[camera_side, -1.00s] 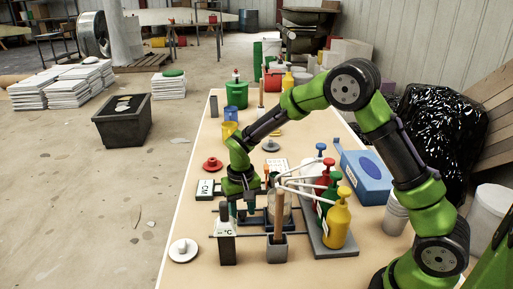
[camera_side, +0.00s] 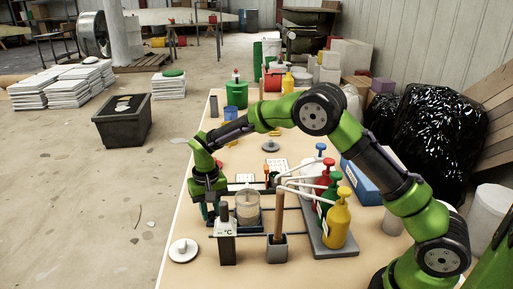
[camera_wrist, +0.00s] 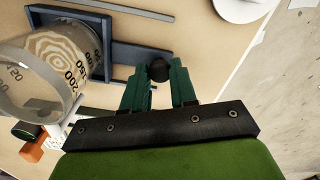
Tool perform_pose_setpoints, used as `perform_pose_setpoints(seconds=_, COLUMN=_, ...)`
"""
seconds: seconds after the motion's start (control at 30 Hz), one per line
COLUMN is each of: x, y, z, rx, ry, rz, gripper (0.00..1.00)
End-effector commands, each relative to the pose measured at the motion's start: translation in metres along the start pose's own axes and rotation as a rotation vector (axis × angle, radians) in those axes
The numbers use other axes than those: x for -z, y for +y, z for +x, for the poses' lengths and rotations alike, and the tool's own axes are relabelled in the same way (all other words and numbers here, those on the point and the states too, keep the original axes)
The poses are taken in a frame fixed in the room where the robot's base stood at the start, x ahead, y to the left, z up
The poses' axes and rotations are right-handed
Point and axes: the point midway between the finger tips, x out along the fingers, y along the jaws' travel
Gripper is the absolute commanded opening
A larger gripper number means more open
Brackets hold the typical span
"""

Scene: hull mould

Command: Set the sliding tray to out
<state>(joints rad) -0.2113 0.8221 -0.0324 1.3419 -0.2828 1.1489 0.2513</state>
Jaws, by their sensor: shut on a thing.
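The sliding tray (camera_wrist: 125,55) is a blue-grey frame on grey rails. A dark round knob (camera_wrist: 158,70) sticks out from its end. My gripper (camera_wrist: 160,82) is shut on this knob. In the side view my gripper (camera_side: 209,216) is low over the table, at the left end of the rails. A clear beaker (camera_side: 247,209) with marked numbers stands on the tray; it also shows in the wrist view (camera_wrist: 45,65). The °C box hides part of the tray in the side view, and my fingers hide the knob there.
The °C box (camera_side: 226,243) stands just in front of the tray. A brush holder (camera_side: 276,248) and several pump bottles (camera_side: 337,222) are to its right. A white round lid (camera_side: 183,250) lies at front left. The table's left edge is close to my gripper.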

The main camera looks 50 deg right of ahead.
Motion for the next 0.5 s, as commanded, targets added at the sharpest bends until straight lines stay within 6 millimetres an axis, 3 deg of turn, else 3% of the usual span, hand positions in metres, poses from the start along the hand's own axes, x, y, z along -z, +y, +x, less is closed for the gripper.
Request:
perform_pose_setpoints(seconds=0.23, x=0.019, y=-0.039, z=0.000, rx=-0.002, ry=0.006, rz=0.000, gripper=0.00)
perform_pose_setpoints(seconds=0.5, x=0.024, y=-0.053, z=-0.001, rx=0.000, ry=0.008, rz=0.000, gripper=0.00)
